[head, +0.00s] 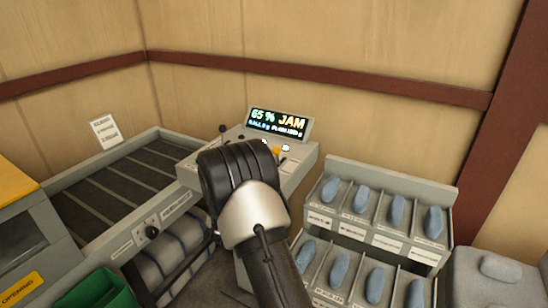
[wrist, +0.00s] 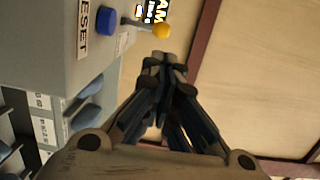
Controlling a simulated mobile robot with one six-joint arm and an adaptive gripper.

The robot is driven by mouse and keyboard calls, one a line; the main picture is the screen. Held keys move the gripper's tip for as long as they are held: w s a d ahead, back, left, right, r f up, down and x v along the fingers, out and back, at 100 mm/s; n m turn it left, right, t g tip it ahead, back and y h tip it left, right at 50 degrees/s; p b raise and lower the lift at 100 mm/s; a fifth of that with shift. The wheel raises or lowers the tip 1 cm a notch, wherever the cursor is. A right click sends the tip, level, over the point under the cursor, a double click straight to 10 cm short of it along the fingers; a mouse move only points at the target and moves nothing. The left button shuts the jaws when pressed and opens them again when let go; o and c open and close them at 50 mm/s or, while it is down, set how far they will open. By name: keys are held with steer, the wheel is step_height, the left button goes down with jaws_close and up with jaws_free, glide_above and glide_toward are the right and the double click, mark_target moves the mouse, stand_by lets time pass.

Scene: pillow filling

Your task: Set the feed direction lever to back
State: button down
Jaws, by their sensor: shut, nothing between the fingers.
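A lever with a yellow ball knob (wrist: 161,31) stands on the grey console; the knob also shows in the head view (head: 277,150). In the wrist view its thin stem runs left from the knob towards the console. A second, dark-knobbed lever (head: 222,129) stands at the console's left side in the head view. No label tells me which is the feed direction lever. My gripper (wrist: 164,60) is shut and empty, its tips just below the yellow knob in the wrist picture; contact is not clear.
A display (head: 278,123) on the console reads 65 % JAM. A blue button (wrist: 106,20) beside a RESET label (wrist: 88,30) is near the lever. A rack of blue pieces (head: 385,192) stands right, a conveyor (head: 125,180) left, and a green bin (head: 97,291) at lower left.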

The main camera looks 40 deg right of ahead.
mark_target(279, 152)
steer(key=b+x, duration=0.2)
steer(key=x, duration=1.2)
steer(key=shift+r, duration=0.1)
steer(key=shift+r, duration=0.1)
